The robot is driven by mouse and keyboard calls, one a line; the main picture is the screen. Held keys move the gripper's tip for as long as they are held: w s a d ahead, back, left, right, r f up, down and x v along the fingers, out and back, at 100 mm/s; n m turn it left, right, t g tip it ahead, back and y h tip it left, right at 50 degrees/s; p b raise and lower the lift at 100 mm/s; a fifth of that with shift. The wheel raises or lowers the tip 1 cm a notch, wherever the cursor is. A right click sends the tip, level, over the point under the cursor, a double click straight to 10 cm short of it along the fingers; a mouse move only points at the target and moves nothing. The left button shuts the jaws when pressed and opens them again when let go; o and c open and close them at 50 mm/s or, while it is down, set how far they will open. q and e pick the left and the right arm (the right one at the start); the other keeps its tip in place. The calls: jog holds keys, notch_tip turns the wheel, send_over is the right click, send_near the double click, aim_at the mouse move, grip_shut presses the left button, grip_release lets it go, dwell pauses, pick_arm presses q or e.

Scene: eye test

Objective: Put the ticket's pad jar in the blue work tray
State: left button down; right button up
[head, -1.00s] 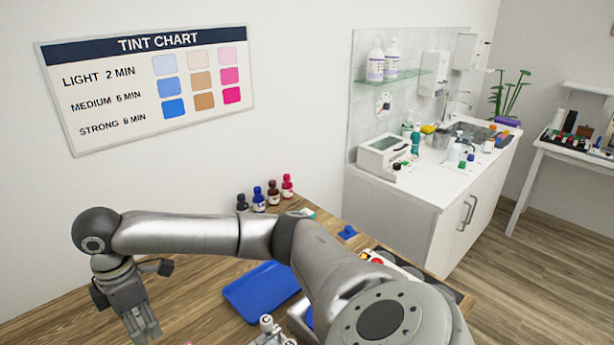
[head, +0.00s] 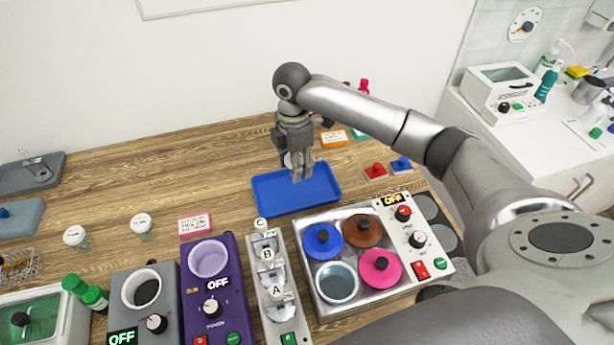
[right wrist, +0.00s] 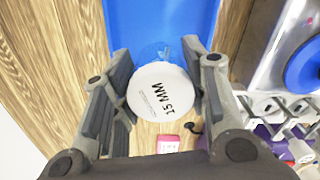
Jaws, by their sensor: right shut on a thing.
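My right gripper (head: 299,176) is shut on a pad jar at the blue work tray (head: 268,196). The jar's white lid (right wrist: 160,90) reads "15 MM" in the right wrist view, between the two fingers. The jar overlaps the tray's edge there; I cannot tell whether it touches the tray. In the head view the fingers mostly hide the jar. The pink ticket (head: 195,223) lies on the table, its print too small to read. Two other white-lidded jars, one (head: 75,236) and another (head: 141,222), stand left of it. My left gripper is out of view.
A wax heater with coloured lids (head: 350,258) stands in front of the tray, beside a rack marked A, B, C (head: 270,268). A purple warmer (head: 212,290) and a grey warmer (head: 145,300) stand further left. Orange and red cards lie right of the tray.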

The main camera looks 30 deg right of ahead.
aim_at(297, 192)
notch_tip(297, 192, down, 4)
jog(key=shift+a+r+p, duration=0.1)
jog(key=shift+r+p, duration=0.1)
jog(key=shift+p, duration=0.1)
notch_tip(297, 192, down, 3)
jog(key=shift+f+p, duration=0.1)
jog(key=shift+p, duration=0.25)
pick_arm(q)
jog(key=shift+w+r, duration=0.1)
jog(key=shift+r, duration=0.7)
pick_arm(e)
jog(key=shift+f, duration=0.25)
jog(key=shift+f, duration=0.15)
jog(key=o, duration=1)
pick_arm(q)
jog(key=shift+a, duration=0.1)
